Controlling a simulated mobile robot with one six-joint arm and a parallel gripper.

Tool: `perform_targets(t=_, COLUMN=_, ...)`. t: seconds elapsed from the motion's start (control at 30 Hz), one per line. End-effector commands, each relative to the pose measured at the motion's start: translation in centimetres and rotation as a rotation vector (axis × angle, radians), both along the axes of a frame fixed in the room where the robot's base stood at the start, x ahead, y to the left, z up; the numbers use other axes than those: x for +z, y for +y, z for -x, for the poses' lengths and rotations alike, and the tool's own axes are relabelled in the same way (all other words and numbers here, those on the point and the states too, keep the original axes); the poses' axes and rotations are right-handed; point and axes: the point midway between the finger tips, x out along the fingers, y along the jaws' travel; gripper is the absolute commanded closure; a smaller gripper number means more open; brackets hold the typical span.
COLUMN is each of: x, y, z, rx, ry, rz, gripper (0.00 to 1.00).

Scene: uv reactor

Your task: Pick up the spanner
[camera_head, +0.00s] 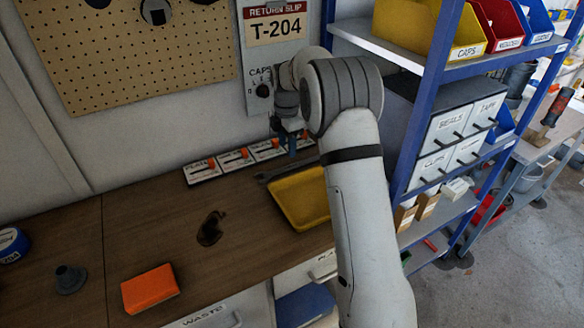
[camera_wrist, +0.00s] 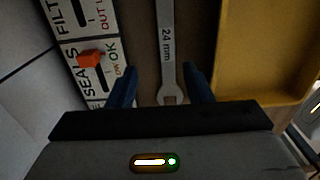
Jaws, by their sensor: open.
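The spanner (camera_wrist: 168,45) is a grey metal tool marked "24 mm". It lies flat on the brown bench, its open jaw end nearest my gripper in the wrist view. In the head view a short part of the spanner (camera_head: 268,175) shows behind the yellow tray. My gripper (camera_wrist: 160,83) is open and empty, with one blue finger to each side of the spanner's line. It appears above the spanner; the exact height is unclear. In the head view my gripper (camera_head: 292,142) is partly hidden by my arm.
The yellow tray (camera_wrist: 262,50) lies close right of the spanner. A row of label boards with orange sliders (camera_wrist: 90,58) lies close left. An orange block (camera_head: 149,289), a grey flanged part (camera_head: 70,279) and a dark stain (camera_head: 210,228) are on the bench. Blue shelving (camera_head: 432,85) stands right.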

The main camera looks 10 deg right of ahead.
Motion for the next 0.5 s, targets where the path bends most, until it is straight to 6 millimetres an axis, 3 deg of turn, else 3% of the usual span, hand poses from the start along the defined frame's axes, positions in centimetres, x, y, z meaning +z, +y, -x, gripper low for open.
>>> perform_targets(t=0.5, x=-6.2, y=-0.4, z=0.8, rx=-0.004, ry=0.000, rz=0.000, gripper=0.54)
